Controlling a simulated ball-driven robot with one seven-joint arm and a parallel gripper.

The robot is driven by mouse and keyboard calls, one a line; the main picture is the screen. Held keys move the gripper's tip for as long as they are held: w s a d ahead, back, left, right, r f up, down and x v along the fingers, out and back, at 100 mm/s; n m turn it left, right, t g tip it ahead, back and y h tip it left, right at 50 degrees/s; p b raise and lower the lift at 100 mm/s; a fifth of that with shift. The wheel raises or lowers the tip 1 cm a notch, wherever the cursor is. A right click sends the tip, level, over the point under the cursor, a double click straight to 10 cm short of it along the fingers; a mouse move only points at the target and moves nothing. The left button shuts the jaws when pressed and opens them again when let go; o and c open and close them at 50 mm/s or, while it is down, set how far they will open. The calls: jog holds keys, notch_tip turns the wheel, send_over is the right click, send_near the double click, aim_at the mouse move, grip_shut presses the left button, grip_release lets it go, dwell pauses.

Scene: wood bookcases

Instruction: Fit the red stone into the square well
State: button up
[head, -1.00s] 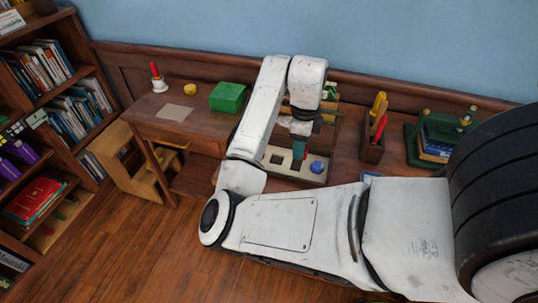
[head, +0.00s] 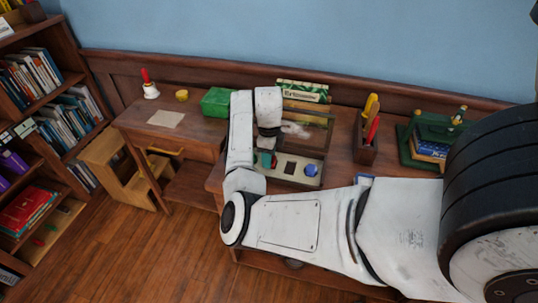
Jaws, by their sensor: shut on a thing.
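A pale tray (head: 299,182) with wells lies on the desk at the right, partly behind my arm. A blue stone (head: 311,169) sits at its right end. A dark well (head: 290,168) shows left of it; its exact shape is too small to tell. My gripper (head: 267,160) is over the tray's left end, pointing down, with its teal fingers shut on the red stone (head: 274,161). Only a small red part of the stone shows beside the fingers. Whether the stone touches the tray, and what lies under it, I cannot tell.
A glass-fronted case (head: 308,128) stands just behind the tray. A wooden holder (head: 367,150) with red and yellow handles is to the right.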

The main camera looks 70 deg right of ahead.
jog(key=shift+f, duration=0.2)
jog(key=o, duration=1.1)
jog(key=shift+c, duration=0.2)
notch_tip(320, 180, up, 12)
jog(key=b, duration=0.1)
jog(key=n+h, duration=0.3)
jog(key=n, duration=0.6)
send_over(272, 171)
notch_tip(272, 171, down, 4)
jog(key=f, duration=0.1)
jog(key=s+a+f+n, duration=0.2)
jog(key=a+f+n, duration=0.4)
jog(key=a+n, duration=0.5)
jog(key=s+a+f+n+y, duration=0.1)
jog(key=s+a+f+n, duration=0.1)
jog(key=s+a+n, duration=0.2)
jog(key=s+a+f+n+t+y, duration=0.1)
jog(key=s+a+f+n, duration=0.2)
jog(key=a+n, duration=0.7)
jog(key=s+a, duration=0.1)
jog(key=a, duration=0.3)
jog(key=shift+f+n+y, duration=0.2)
jog(key=shift+n+y, duration=0.2)
